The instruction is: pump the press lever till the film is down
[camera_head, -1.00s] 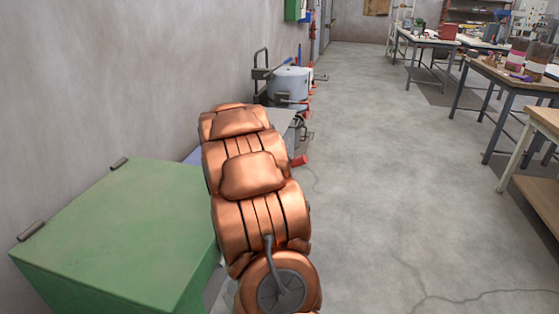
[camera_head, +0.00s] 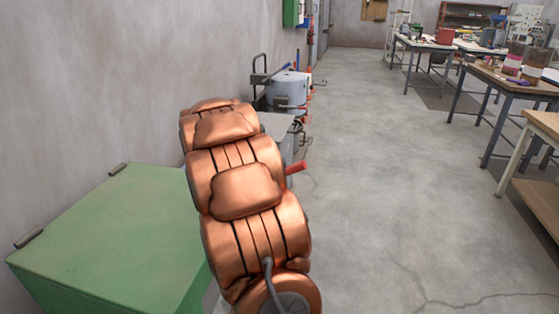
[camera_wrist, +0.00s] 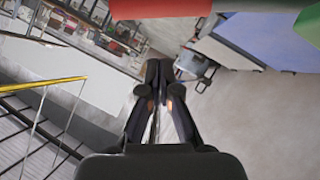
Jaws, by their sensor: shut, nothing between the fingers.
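A red lever handle (camera_head: 296,167) sticks out to the right from behind my copper arm in the head view. The arm hides the rest of the lever and most of the grey machine (camera_head: 274,124) there. In the wrist view a red bar (camera_wrist: 160,8), likely the same handle, crosses the top edge very close to the camera. My gripper (camera_wrist: 160,68) is shut and empty, with its fingertips below the bar in that picture. I cannot tell whether any part of the gripper touches it. My arm hides the gripper in the head view. I cannot make out the film.
A green box (camera_head: 115,235) stands left of my arm against the grey wall. A grey tank (camera_head: 288,88) with a cart frame stands farther back along the wall. Workbenches (camera_head: 516,82) line the right side. The concrete floor (camera_head: 375,180) between is clear.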

